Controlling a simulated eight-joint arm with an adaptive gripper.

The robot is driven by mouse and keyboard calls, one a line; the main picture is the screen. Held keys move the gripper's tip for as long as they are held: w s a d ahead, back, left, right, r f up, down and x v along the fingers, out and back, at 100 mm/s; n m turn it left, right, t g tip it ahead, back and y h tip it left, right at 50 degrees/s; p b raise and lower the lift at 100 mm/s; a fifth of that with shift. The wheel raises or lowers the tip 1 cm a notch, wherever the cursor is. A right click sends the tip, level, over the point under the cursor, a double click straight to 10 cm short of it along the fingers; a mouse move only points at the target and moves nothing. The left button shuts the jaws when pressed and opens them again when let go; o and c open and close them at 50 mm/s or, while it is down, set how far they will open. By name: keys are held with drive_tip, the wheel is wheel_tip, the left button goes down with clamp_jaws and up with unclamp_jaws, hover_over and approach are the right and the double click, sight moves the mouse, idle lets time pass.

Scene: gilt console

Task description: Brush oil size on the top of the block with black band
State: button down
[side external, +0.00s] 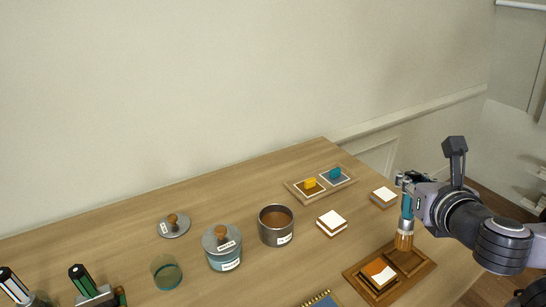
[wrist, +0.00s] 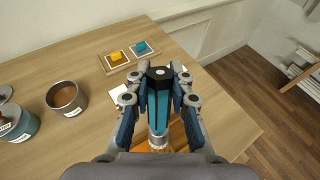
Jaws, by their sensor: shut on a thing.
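My gripper (side external: 406,187) is shut on a brush (side external: 406,207) with a teal handle and tan bristles. The brush hangs upright, bristles down, over the back right part of a wooden tray (side external: 424,270); I cannot tell whether it touches. In the wrist view the brush (wrist: 159,108) stands between my fingers (wrist: 160,85). A block (side external: 376,269) with a part white, part orange top sits in the tray's left compartment. Two other white-topped blocks stand on the table, one with a brown band (side external: 332,222) and one with a bluish band (side external: 384,197). Which band is black is unclear.
An open metal pot (side external: 276,228) of brown liquid stands left of the blocks. Nearby are a lidded teal jar (side external: 224,252), a loose lid (side external: 174,226) and a glass (side external: 166,272). A tray (side external: 320,182) at the back holds a yellow and a teal piece.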

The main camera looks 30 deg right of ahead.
drive_tip(key=shift+f, duration=3.5)
drive_tip(key=shift+a, duration=2.8)
drive_tip(key=shift+d, duration=2.85)
wheel_tip(320, 180, up, 8)
hover_over(403, 208)
drive_tip(key=w+d, duration=0.1)
drive_tip(key=d, duration=0.1)
drive_tip(key=shift+w, duration=0.1)
